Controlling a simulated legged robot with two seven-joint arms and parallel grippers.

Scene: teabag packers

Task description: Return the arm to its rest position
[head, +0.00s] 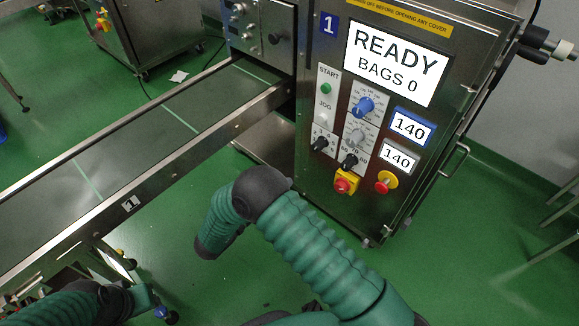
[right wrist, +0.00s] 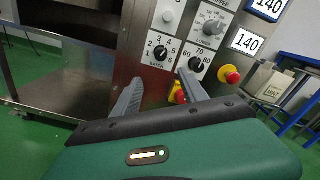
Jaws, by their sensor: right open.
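My right arm (head: 320,245) reaches up from the bottom of the head view and bends down at a dark joint, in front of the machine. Its gripper does not show in the head view. In the right wrist view my right gripper (right wrist: 161,78) is open and empty, its two grey fingers apart. It points at the lower control panel, with the black knobs (right wrist: 161,53) above and between the fingers. The right finger overlaps the yellow-and-red switch (right wrist: 178,93). Part of my left arm (head: 60,307) shows at the bottom left; its gripper is not visible.
The steel machine (head: 325,215) has a screen (head: 395,62) reading READY, BAGS 0, two displays reading 140, and a red mushroom button (head: 386,182). A conveyor (head: 140,150) runs along the left. Green floor (head: 215,285) is open between them. A blue-framed stand is at the wrist view's right.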

